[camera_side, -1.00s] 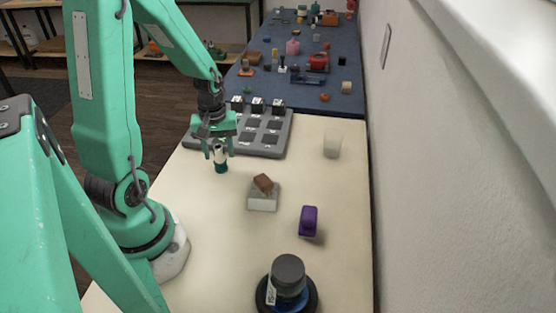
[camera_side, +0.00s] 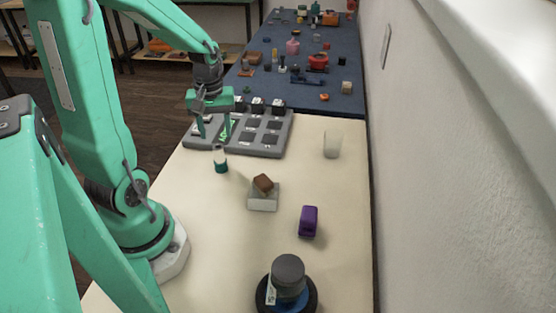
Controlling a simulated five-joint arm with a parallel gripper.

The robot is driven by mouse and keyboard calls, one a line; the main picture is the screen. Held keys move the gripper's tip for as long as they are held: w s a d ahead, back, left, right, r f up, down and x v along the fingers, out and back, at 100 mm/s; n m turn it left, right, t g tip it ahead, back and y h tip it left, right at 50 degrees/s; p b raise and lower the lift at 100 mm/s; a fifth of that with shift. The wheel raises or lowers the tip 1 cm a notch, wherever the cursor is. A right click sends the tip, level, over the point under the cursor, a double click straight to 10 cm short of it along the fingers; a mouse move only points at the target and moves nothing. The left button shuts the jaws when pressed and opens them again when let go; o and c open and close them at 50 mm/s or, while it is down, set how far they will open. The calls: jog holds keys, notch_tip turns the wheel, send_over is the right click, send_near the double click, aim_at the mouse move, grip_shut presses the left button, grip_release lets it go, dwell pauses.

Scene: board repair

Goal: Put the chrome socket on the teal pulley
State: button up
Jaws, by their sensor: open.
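A small upright piece with a pale, shiny upper part, apparently the chrome socket (camera_side: 220,152), stands on a teal base, apparently the teal pulley (camera_side: 221,167), on the cream table left of centre. The two look stacked and touching, but they are too small to tell how well they are seated. My gripper (camera_side: 213,134) is open and empty above and behind the stack, with its fingers apart and clear of it. The fingers are in front of the grey tray.
A grey tray (camera_side: 267,150) with dark square pads lies behind. A frosted cup (camera_side: 332,144), a brown block (camera_side: 263,183) on a white box (camera_side: 263,203), a purple object (camera_side: 309,221) and a grey cylinder (camera_side: 288,270) stand to the right and front. A cluttered blue mat (camera_side: 345,100) lies beyond.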

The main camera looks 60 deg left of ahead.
aim_at(218, 146)
jog(key=shift+r, duration=2.7)
jog(key=shift+d, duration=0.1)
jog(key=s+d+r+m+t, duration=0.1)
jog(key=d+r+m+t, duration=0.1)
jog(key=d+r+m, duration=0.2)
jog(key=s+d+r+m+t, duration=0.2)
jog(key=d+r+m+t, duration=0.1)
jog(key=d+m, duration=0.5)
jog(key=shift+d+r+m+t, duration=0.3)
jog(key=shift+d+r, duration=0.3)
jog(key=shift+d, duration=1.2)
